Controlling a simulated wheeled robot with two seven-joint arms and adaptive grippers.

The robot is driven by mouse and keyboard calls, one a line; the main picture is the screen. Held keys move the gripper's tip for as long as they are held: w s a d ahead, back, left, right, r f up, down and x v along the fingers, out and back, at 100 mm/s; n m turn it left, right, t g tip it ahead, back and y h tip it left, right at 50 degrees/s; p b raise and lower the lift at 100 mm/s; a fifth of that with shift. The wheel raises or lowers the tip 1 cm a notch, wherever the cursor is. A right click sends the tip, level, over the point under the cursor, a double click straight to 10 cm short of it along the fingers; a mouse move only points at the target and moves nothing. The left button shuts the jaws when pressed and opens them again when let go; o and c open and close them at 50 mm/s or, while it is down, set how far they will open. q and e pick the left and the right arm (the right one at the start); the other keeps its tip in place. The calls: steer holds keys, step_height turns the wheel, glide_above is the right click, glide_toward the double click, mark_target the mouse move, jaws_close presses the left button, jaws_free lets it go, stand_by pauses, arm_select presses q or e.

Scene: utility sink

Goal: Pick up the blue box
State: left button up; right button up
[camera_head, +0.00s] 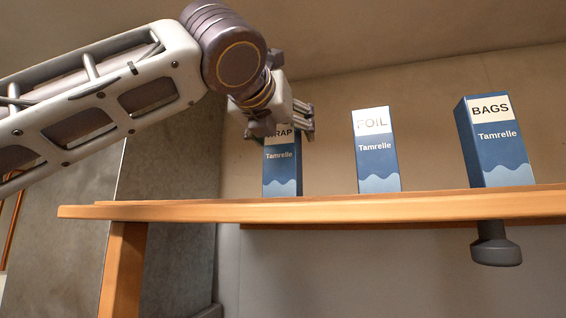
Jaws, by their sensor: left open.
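The WRAP box (281,172) is at the left, the FOIL box (376,160) in the middle and the BAGS box (494,145) at the right. My left gripper (304,124) is open at the top of the WRAP box and hides part of its upper label. Whether the fingers touch the box, or sit around it or in front of it, I cannot tell. My right gripper is not in view.
A dark grey knob-like fitting (496,245) hangs below the shelf at the right. A wooden post (122,270) supports the shelf's left end. A wall is behind the boxes. There are clear gaps between the boxes.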

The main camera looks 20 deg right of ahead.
arm_select(q)
steer(key=c, duration=1.6)
steer(key=shift+r, duration=1.75)
steer(key=shift+s+a+b, duration=0.3)
steer(key=shift+s+b, duration=0.05)
steer(key=shift+s, duration=0.15)
steer(key=shift+b+v, duration=1.8)
steer(key=shift+v, duration=6.65)
